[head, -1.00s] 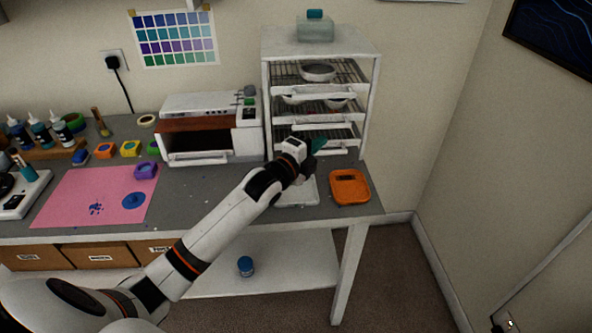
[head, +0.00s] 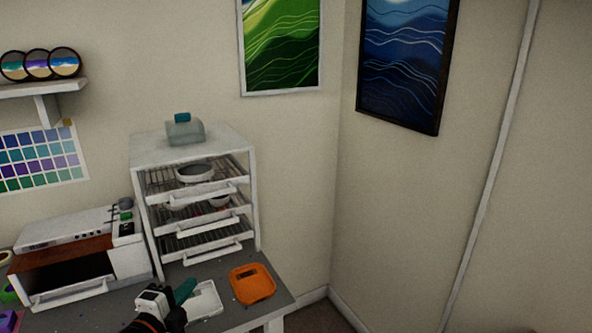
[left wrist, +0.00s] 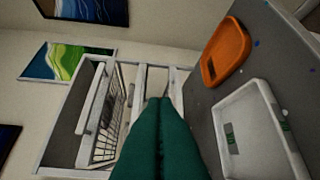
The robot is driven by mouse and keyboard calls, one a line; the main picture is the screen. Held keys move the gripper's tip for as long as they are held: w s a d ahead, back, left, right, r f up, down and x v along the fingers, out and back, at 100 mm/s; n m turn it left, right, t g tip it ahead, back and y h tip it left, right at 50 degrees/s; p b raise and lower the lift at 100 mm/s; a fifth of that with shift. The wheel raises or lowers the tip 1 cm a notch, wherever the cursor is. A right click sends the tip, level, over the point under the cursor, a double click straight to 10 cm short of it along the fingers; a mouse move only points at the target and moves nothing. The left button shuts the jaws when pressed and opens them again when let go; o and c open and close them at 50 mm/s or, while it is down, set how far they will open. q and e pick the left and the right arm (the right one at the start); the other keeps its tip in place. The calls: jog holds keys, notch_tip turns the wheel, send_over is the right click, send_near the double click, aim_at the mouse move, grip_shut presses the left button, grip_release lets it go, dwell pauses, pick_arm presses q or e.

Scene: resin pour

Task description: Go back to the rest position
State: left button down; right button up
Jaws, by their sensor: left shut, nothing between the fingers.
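My left gripper (head: 184,290) shows at the bottom of the head view, with its green fingers shut and nothing between them. It is above the worktop, beside the white tray (head: 207,300) and in front of the white drying rack (head: 150,205). In the left wrist view the two green fingers (left wrist: 160,135) lie together, pointing toward the rack's lower part. The white tray (left wrist: 258,130) is to their right in that view, apart from them. My right gripper is in neither view.
An orange tray (head: 252,284) lies on the grey worktop (head: 235,313) right of the white tray. A small oven (head: 75,262) stands left of the rack. A glass container with a teal lid (head: 185,130) sits on top of the rack. Bare wall fills the right side.

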pick_arm(q)
jog(key=s+d+f+n+g+y, duration=0.2)
jog(key=s+d+f+n+g, duration=0.2)
jog(key=s+f+n+g, duration=0.55)
jog(key=s+d+f+n+g, duration=0.15)
jog(key=s+f+n, duration=0.25)
jog(key=s, duration=0.5)
jog(key=s+d+f+n+g, duration=0.1)
jog(key=s+f+n+g, duration=0.2)
jog(key=s, duration=0.7)
jog(key=s+a+f+x, duration=0.1)
jog(key=s+x, duration=0.2)
jog(key=x, duration=1)
jog(key=s+a+f+x, duration=0.1)
jog(key=s+x, duration=0.2)
jog(key=x, duration=1.1)
jog(key=s+a+f+g+y, duration=0.1)
jog(key=s+a+f, duration=0.2)
jog(key=s+f, duration=1.2)
jog(key=shift+s+g, duration=0.3)
jog(key=shift+s, duration=0.9)
jog(key=shift+s+f, duration=0.1)
